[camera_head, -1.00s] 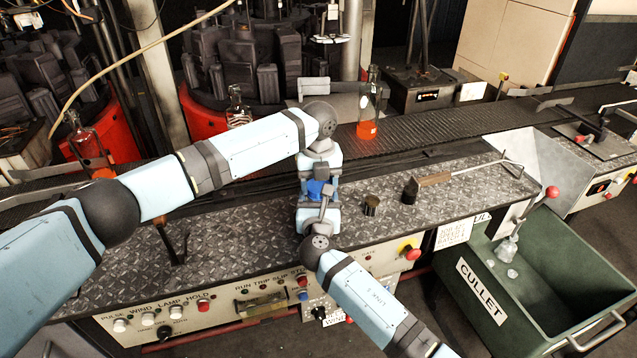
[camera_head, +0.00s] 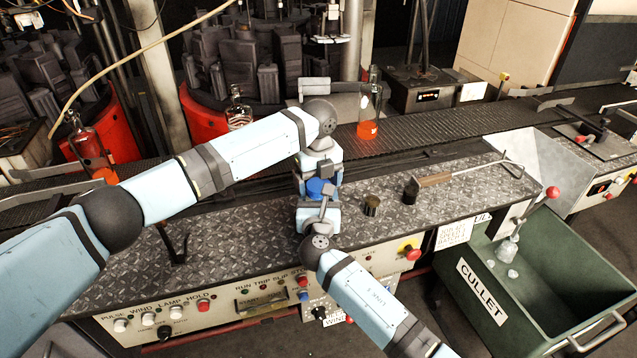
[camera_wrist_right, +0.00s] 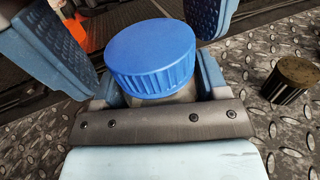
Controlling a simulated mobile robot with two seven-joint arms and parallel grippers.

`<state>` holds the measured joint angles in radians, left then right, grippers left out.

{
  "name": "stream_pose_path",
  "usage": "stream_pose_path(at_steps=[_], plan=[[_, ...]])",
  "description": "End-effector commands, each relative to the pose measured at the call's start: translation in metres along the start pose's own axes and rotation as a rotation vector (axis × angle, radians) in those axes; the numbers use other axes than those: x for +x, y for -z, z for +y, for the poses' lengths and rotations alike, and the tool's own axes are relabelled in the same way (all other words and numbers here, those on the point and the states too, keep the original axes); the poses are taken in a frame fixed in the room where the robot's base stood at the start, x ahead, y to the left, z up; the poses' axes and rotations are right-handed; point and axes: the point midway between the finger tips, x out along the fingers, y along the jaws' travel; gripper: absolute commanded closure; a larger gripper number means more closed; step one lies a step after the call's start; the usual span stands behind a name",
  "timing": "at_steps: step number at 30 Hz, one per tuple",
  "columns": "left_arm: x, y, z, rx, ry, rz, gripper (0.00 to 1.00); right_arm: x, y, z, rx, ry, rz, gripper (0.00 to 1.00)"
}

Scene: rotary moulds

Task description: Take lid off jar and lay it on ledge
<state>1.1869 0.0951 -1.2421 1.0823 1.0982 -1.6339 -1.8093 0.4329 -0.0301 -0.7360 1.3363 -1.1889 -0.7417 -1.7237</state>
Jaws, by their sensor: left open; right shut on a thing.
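A blue ribbed lid (camera_wrist_right: 152,58) sits on the jar (camera_wrist_right: 185,94), seen from above in the right wrist view; most of the jar is hidden. The lid also shows in the head view (camera_head: 315,187). My right gripper (camera_head: 318,212) is shut on the jar below the lid. My left gripper (camera_head: 320,178) is open close by the lid, its padded fingers apart on either side of it in the right wrist view; I cannot tell whether they touch it. The ledge (camera_head: 260,225) is a dark diamond-plate surface under both grippers.
A black upright bracket (camera_head: 176,245) stands at left. An orange-bottomed bottle (camera_head: 368,115) stands on the conveyor (camera_head: 450,120) behind. A green cullet bin (camera_head: 545,270) is at right.

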Motion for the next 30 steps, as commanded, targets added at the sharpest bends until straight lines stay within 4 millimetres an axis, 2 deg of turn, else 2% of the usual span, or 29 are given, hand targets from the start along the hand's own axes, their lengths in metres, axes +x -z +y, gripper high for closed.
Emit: stream_pose_path(at_steps=[6, 12, 21, 26, 30], plan=[[-0.031, 0.001, -0.002, 0.003, 0.005, -0.002, 0.16, 0.000, 0.003, -0.002, -0.003, 0.003, 0.004, 0.99], [-0.045, 0.001, -0.001, 0.031, 0.003, -0.001, 0.19, 0.000, 0.003, -0.001, -0.003, 0.002, 0.004, 0.99], [-0.072, 0.001, -0.002, 0.404, 0.003, -0.004, 0.19, 0.000, 0.003, -0.001, -0.003, 0.001, 0.004, 0.99], [-0.071, 0.001, -0.002, 0.499, 0.003, -0.001, 0.19, 0.000, 0.003, -0.001, -0.003, 0.001, 0.004, 0.99], [-0.054, 0.002, -0.002, 0.505, 0.001, 0.000, 0.19, 0.000, 0.003, -0.001, -0.002, 0.001, 0.004, 0.99]])
